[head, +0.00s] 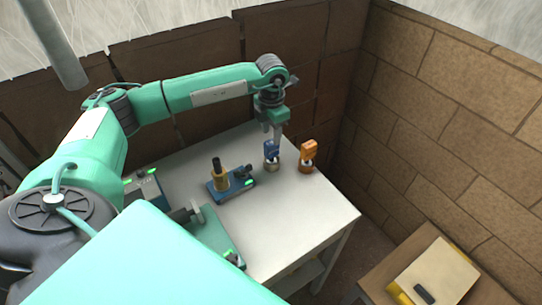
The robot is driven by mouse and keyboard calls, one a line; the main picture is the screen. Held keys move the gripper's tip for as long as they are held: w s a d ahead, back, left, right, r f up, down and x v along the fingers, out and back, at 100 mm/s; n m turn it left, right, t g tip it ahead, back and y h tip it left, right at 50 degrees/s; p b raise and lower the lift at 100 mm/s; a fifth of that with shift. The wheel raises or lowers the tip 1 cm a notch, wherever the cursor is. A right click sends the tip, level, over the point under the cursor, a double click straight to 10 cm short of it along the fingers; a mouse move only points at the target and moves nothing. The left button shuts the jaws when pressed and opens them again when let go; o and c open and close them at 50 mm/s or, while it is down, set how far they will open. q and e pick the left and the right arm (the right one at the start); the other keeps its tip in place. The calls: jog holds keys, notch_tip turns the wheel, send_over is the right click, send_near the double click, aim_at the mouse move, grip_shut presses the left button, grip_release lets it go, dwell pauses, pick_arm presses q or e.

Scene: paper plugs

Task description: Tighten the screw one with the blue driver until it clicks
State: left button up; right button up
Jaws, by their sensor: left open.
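The blue driver (271,149) stands upright on a small round base near the back right of the white table (305,222). My left gripper (277,137) is open, pointing down from above, with its fingers at the top of the blue driver. Whether the fingers touch it cannot be told. A blue fixture (230,187) with a brass and black cylinder (219,174) on it stands left of the driver and has a green light. Which part is screw one cannot be made out. My right gripper does not show.
An orange driver-like tool (308,153) stands close to the right of the blue one. A device with a green light (145,186) sits at the table's left. The front right of the table is clear. Brick walls close in behind and right. A wooden stand (388,266) is at the lower right.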

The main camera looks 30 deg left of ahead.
aim_at(272, 141)
pick_arm(q)
jog(key=shift+f, duration=0.15)
jog(key=shift+f+b, duration=0.7)
jog(key=shift+f, duration=0.1)
jog(key=shift+f+b, duration=0.65)
jog(key=shift+f, duration=0.5)
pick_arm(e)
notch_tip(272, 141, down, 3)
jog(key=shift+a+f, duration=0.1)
pick_arm(q)
jog(key=shift+c, duration=0.2)
